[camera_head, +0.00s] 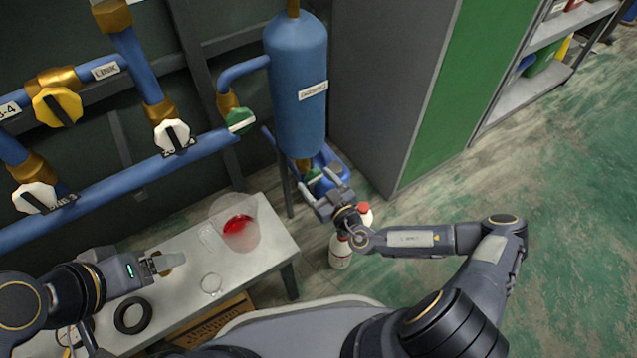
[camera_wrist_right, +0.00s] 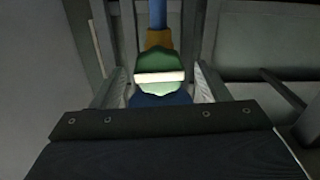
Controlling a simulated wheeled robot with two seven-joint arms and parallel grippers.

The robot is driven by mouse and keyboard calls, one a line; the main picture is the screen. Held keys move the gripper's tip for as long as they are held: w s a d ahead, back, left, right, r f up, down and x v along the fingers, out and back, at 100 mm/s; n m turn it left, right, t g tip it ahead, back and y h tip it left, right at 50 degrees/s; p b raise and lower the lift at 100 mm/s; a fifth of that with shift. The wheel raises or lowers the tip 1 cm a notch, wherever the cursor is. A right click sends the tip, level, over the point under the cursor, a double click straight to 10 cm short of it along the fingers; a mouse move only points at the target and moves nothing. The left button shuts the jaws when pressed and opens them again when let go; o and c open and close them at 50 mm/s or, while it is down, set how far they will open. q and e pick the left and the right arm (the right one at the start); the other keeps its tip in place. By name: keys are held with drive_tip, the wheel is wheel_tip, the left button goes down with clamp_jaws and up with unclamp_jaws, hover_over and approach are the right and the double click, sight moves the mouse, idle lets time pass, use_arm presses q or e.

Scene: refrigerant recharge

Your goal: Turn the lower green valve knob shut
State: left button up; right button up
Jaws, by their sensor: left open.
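The lower green valve knob (camera_head: 313,177) sits under the blue tank (camera_head: 297,95) in the head view, partly hidden by my right gripper (camera_head: 323,184). In the right wrist view the green knob (camera_wrist_right: 158,62) has a pale bar lying horizontally across it, below a brass fitting (camera_wrist_right: 159,39). The right gripper (camera_wrist_right: 163,85) is open, with one finger on each side of the knob and a small gap showing at both sides. My left gripper (camera_head: 160,262) is open above the table, away from the knob.
An upper green knob (camera_head: 240,121) and white knobs (camera_head: 172,135) sit on the blue pipes. The table (camera_head: 268,262) holds a clear beaker with red contents (camera_head: 238,224) and a black ring (camera_head: 133,315). A bottle (camera_head: 341,252) stands below my right wrist. A grey-green cabinet (camera_head: 400,90) stands right of the tank.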

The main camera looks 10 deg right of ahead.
drive_tip(key=shift+s+d+r, duration=0.1)
drive_tip(key=shift+s+d, duration=0.15)
drive_tip(key=shift+s, duration=0.2)
drive_tip(key=v, duration=0.5)
drive_tip(key=shift+s+d+p, duration=0.15)
drive_tip(key=shift+s+p, duration=0.25)
